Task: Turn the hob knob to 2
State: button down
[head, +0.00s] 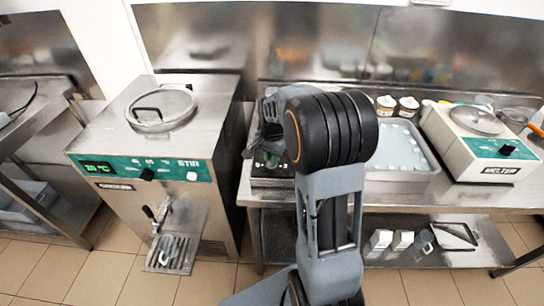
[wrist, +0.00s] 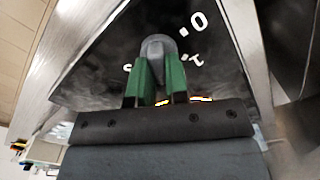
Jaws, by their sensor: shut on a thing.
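In the wrist view, the grey hob knob (wrist: 158,47) stands on a dark panel (wrist: 95,78). White markings are around it, a 0 at its upper right and others partly cut off or blurred. My gripper (wrist: 160,68) has green fingers, one on each side of the knob, shut on it. I cannot tell which mark the knob points to. In the head view, the hob (head: 270,181) sits on the steel bench, mostly behind my arm.
A batch freezer (head: 140,171) with a round lid stands left of the bench. A shallow tray (head: 412,173) is right of my arm, and a white melter (head: 480,160) stands at the right. Small tubs (head: 407,105) line the back. Boxes (head: 381,240) stand on the lower shelf.

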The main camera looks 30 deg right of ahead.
dwell(0.5)
jog(key=c, duration=1.1)
grip_release()
notch_tip(320, 180, up, 14)
jog(key=shift+f, duration=0.1)
jog(key=s+a+f+n+t, duration=0.1)
jog(key=s+a+n, duration=0.2)
jog(key=s+n, duration=0.1)
jog(key=s+a+f+n+t, duration=0.1)
jog(key=s+a+f+n, duration=0.1)
jog(key=s, duration=0.5)
jog(key=s+a+f+n+t, duration=0.2)
jog(key=s+a+n, duration=0.3)
jog(key=n, duration=0.1)
jog(key=shift+s+f, duration=0.2)
jog(key=shift+s, duration=0.1)
